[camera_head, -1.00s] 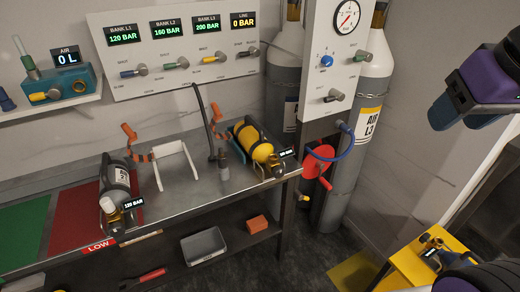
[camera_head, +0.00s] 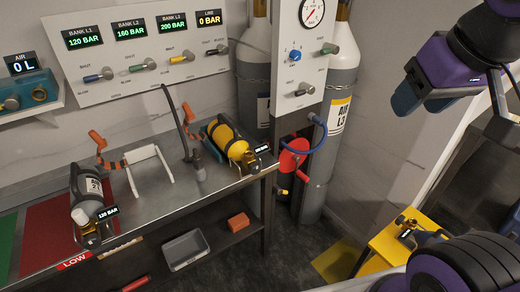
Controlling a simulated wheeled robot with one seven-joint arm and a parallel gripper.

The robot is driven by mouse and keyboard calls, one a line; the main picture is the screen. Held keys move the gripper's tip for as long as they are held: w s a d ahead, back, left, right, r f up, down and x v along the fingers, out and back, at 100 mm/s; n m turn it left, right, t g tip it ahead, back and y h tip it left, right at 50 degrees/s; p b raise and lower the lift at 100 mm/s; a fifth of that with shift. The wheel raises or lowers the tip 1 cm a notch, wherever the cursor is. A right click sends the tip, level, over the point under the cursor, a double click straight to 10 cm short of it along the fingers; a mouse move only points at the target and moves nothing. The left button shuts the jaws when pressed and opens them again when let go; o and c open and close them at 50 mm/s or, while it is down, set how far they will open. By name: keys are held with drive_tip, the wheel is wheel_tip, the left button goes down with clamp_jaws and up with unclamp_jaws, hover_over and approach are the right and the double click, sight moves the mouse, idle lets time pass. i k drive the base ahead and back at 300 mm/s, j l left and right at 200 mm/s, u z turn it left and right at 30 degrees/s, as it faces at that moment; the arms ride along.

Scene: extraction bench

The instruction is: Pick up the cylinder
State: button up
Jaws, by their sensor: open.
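Several cylinders are in view, and I cannot tell which one the task means. A grey cylinder (camera_head: 88,186) with a white cap and a 120 BAR display lies at the bench's left front. A yellow cylinder (camera_head: 229,139) lies in a holder near the bench's right end, with a small display by its valve. A dark blue cylinder (camera_head: 431,238) with a brass valve lies on a yellow stand (camera_head: 392,240) at lower right, partly hidden by my arm. My purple and black arm links show at the right edge.
The metal bench (camera_head: 172,205) has an empty white cradle (camera_head: 150,172) and an upright hose fitting. A grey bin (camera_head: 185,249) and an orange block (camera_head: 238,222) sit on its lower shelf. Tall grey cylinders (camera_head: 342,105) stand behind a gauge panel (camera_head: 301,70). Floor is clear between bench and stand.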

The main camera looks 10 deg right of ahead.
sight(225, 135)
drive_tip(key=i+j+u, duration=0.2)
drive_tip(key=u, duration=0.2)
drive_tip(key=i+j+u, duration=0.1)
drive_tip(key=i+u, duration=0.15)
drive_tip(key=u, duration=0.15)
drive_tip(key=i+u, duration=0.25)
drive_tip(key=u, duration=0.15)
